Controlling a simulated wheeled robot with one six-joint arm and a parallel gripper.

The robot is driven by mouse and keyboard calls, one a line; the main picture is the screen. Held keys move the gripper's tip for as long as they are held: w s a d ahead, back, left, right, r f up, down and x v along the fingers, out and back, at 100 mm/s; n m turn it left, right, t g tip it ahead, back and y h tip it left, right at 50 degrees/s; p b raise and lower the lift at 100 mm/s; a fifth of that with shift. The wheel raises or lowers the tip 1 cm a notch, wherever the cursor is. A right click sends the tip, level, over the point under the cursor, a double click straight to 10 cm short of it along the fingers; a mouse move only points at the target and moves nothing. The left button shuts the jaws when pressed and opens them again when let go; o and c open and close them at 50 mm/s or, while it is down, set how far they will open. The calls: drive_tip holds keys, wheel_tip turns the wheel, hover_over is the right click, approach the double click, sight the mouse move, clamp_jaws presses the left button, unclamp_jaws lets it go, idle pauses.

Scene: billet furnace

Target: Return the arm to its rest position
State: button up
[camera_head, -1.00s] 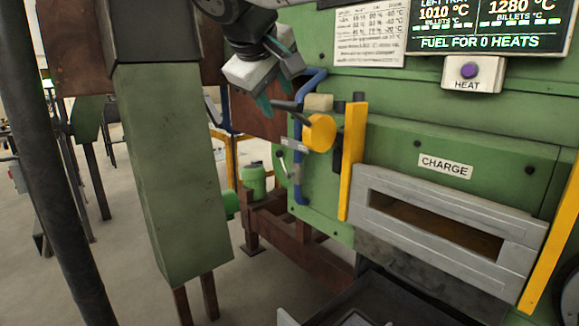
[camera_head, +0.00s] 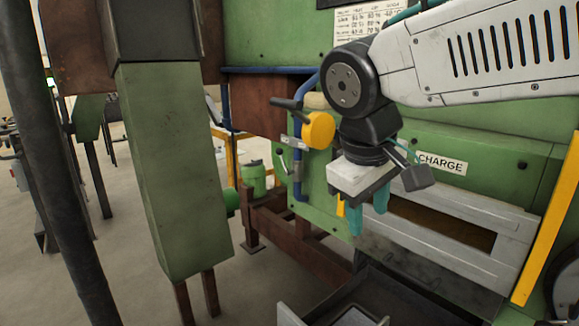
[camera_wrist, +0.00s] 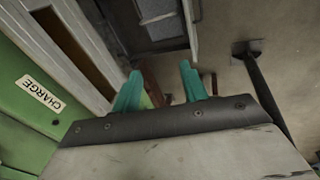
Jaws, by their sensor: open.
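My gripper (camera_head: 367,222) hangs in front of the left end of the charge opening in the head view, with its teal fingers pointing down. It is open, and nothing shows between the fingers.
The green furnace front has a grey-framed charge slot (camera_head: 470,208) and a CHARGE label (camera_head: 442,163). A yellow-knobbed lever (camera_head: 320,130) stands left of my gripper. A dark tray (camera_head: 400,300) lies below. A green post (camera_head: 175,170) and a dark pole (camera_head: 60,170) stand at left.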

drive_tip(key=s+d+f+m+y, duration=0.1)
drive_tip(key=s+d+f+m, duration=0.2)
drive_tip(key=s+d, duration=0.4)
drive_tip(key=s+d+f+m+g+y, duration=0.1)
drive_tip(key=s+d+f+m, duration=0.3)
drive_tip(key=s+d+f, duration=0.2)
drive_tip(key=shift+s+d, duration=0.8)
drive_tip(key=shift+s, duration=0.4)
